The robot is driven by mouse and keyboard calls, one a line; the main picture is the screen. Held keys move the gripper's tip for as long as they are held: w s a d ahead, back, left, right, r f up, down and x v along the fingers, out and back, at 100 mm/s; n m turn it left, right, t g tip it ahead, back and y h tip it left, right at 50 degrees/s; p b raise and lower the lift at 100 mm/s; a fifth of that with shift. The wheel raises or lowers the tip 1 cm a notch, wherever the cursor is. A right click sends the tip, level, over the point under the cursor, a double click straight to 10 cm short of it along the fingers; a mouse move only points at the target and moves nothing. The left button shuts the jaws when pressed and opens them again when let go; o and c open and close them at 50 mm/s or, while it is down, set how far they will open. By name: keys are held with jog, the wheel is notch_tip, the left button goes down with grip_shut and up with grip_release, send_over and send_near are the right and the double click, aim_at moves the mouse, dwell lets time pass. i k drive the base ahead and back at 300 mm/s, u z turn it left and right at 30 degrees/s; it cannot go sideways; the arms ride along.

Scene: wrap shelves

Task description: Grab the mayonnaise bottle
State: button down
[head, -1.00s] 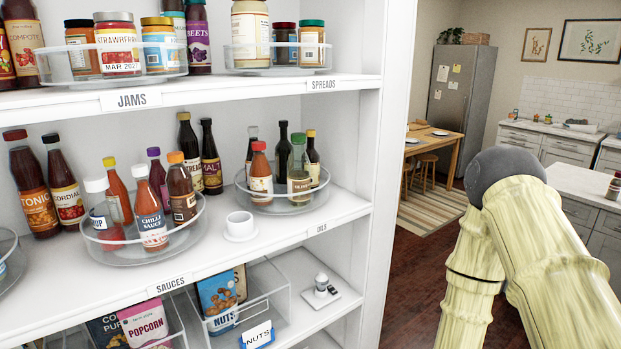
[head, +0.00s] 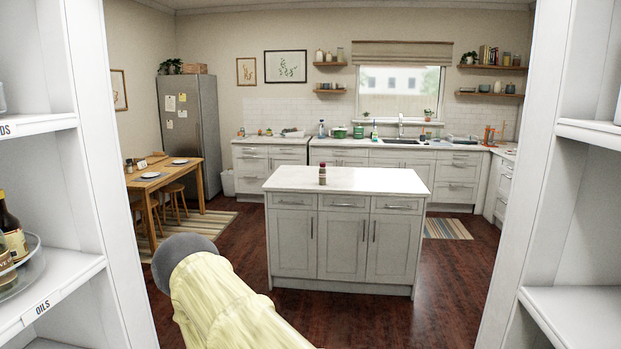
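I cannot make out a mayonnaise bottle in the head view. Part of my arm, with a pale yellow sleeve and a grey joint, shows at the lower left. My gripper is out of view.
White shelves stand close at the left, with bottles in a clear turntable (head: 28,268) above an "OILS" label, and at the right. Dark wooden floor (head: 450,262) lies open between them and around the island. A table (head: 165,174) and fridge (head: 189,130) stand back left.

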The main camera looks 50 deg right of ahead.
aim_at(322, 172)
jog(key=z, duration=1.75)
jog(key=i, duration=2.05)
jog(key=u, duration=0.2)
jog(key=i, duration=1.7)
jog(key=u, duration=0.45)
